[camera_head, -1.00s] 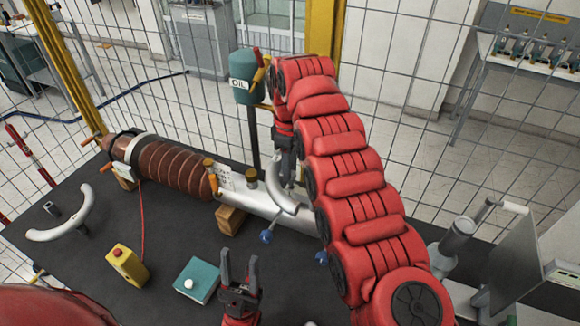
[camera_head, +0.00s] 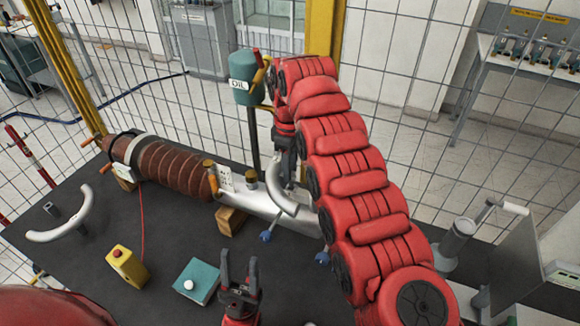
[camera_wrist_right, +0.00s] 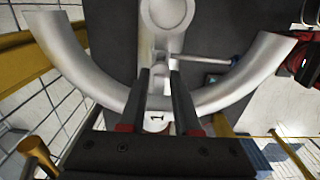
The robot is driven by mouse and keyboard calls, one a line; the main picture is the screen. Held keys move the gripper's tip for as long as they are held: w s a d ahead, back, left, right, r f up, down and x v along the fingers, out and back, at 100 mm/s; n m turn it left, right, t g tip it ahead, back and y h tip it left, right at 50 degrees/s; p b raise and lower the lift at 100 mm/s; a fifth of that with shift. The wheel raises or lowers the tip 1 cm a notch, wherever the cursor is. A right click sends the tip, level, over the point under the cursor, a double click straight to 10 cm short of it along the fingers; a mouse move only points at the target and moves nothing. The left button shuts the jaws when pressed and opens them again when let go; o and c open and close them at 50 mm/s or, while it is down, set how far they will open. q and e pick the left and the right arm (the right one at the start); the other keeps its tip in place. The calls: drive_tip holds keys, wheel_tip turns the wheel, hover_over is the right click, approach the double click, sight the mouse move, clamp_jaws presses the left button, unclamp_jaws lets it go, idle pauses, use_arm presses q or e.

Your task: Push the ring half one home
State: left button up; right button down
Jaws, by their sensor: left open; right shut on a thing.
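A pale silver ring half (camera_head: 280,196) sits against the white tube (camera_head: 246,193) of the bushing, right of its brass fittings. My right gripper (camera_head: 290,170) is shut on the middle of this ring half. In the right wrist view the fingers of my right gripper (camera_wrist_right: 160,82) cross the middle of the ring half (camera_wrist_right: 85,75), whose two arms curve away on either side. Whether it is fully seated is hidden. A second, similar ring half (camera_head: 75,222) lies on the dark table at the left. My left gripper (camera_head: 240,275) is open and empty at the front of the table.
The brown ribbed bushing (camera_head: 170,165) lies along the back, with a wooden block (camera_head: 230,219) under the tube. A yellow box (camera_head: 127,265) and a teal box (camera_head: 196,281) are left of my left gripper. A wire fence stands behind.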

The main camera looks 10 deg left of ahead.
drive_tip(key=shift+f+b, duration=1.55)
drive_tip(key=shift+f, duration=0.1)
drive_tip(key=shift+s+f+b, duration=0.2)
drive_tip(key=shift+f+b, duration=0.1)
drive_tip(key=shift+b, duration=0.05)
drive_tip(key=shift+s+f, duration=0.15)
idle(0.4)
drive_tip(key=shift+w+r+p, duration=0.35)
drive_tip(key=shift+r+p, duration=0.25)
drive_tip(key=shift+p, duration=0.05)
drive_tip(key=shift+s+r+p, duration=0.1)
drive_tip(key=shift+r+p, duration=0.55)
drive_tip(key=shift+r, duration=0.15)
drive_tip(key=shift+r+p, duration=0.15)
drive_tip(key=shift+p, duration=0.15)
